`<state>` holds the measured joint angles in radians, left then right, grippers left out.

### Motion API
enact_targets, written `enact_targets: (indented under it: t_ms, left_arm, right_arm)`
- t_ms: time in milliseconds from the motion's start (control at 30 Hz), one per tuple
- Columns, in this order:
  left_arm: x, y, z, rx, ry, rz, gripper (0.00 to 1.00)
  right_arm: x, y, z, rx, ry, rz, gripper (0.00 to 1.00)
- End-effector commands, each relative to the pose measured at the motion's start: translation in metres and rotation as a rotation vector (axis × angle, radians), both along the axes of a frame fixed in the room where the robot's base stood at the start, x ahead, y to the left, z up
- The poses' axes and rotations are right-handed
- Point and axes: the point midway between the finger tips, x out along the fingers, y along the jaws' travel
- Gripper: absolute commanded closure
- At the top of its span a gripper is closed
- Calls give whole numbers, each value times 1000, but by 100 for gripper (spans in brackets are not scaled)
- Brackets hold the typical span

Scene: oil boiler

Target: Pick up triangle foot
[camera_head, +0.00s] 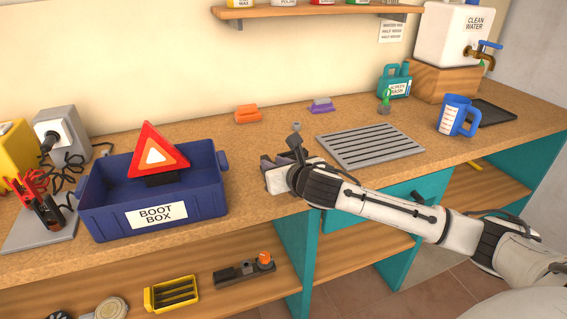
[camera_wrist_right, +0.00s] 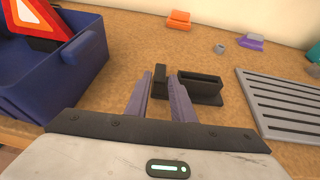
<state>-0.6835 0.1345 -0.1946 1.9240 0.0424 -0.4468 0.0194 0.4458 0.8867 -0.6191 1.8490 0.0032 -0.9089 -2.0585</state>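My right gripper (camera_head: 268,172) is over the counter, right of the boot box. In the right wrist view its two fingers (camera_wrist_right: 160,98) are apart, with nothing gripped. A black foot-like piece (camera_wrist_right: 205,88) with a recessed top lies on the counter just beyond and right of the fingers. A narrow black block (camera_wrist_right: 160,80) shows between the fingers; I cannot tell whether both are one thing. In the head view the gripper mostly hides them. A red warning triangle (camera_head: 155,152) stands in the blue boot box (camera_head: 105,212). My left gripper is not in view.
Behind are an orange block (camera_head: 247,113), a small grey cylinder (camera_wrist_right: 219,48) and a purple block (camera_head: 322,104). A grey slatted grate (camera_head: 370,146) lies to the right. The box wall (camera_wrist_right: 82,85) is close left of the gripper.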

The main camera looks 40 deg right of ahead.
Motion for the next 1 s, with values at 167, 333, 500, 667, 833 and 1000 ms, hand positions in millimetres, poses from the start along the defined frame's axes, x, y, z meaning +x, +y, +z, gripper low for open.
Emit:
enact_targets:
  t_ms: [167, 333, 500, 667, 833, 1000]
  left_arm:
    - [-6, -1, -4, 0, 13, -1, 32]
    - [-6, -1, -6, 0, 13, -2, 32]
    - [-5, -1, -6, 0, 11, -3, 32]
    - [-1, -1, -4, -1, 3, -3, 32]
    - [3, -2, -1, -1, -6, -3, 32]
    - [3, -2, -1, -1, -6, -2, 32]
  right_arm:
    - [11, -1, -6, 3, 0, 0, 78]
    - [32, -6, -16, 7, 0, -2, 78]
    - [49, -10, -23, 5, 0, -1, 78]
    - [54, -10, -24, 4, -1, 2, 78]
    - [53, -10, -24, 4, -1, 2, 82]
    - [53, -10, -24, 2, -1, 1, 100]
